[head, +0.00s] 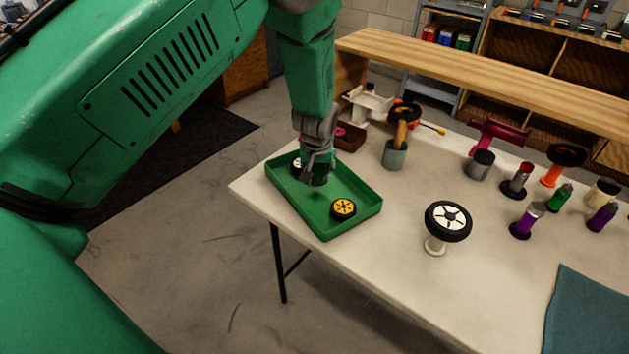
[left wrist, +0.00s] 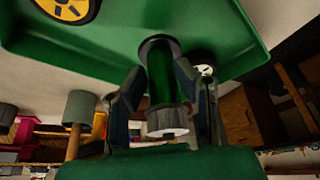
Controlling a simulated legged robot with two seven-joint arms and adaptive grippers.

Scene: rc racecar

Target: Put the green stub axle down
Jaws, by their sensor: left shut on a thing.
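My left gripper (head: 316,178) is low inside the green tray (head: 368,206) at the table's left corner. In the left wrist view its fingers (left wrist: 158,78) are shut around the green stub axle (left wrist: 160,72), a green cylinder with a dark round flange and a pale grey end. The flange points toward the tray floor; I cannot tell whether it touches. In the head view the gripper mostly hides the axle. Another green cylinder with a dark base (head: 561,197) stands at the right of the table. My right gripper is not in view.
The tray also holds a yellow-hubbed wheel (head: 343,208) and a white-hubbed wheel (head: 298,164). A grey cup with a wooden handle (head: 395,153) stands behind it. A black wheel on a white stand (head: 448,220), purple parts and a blue mat (head: 590,315) lie to the right.

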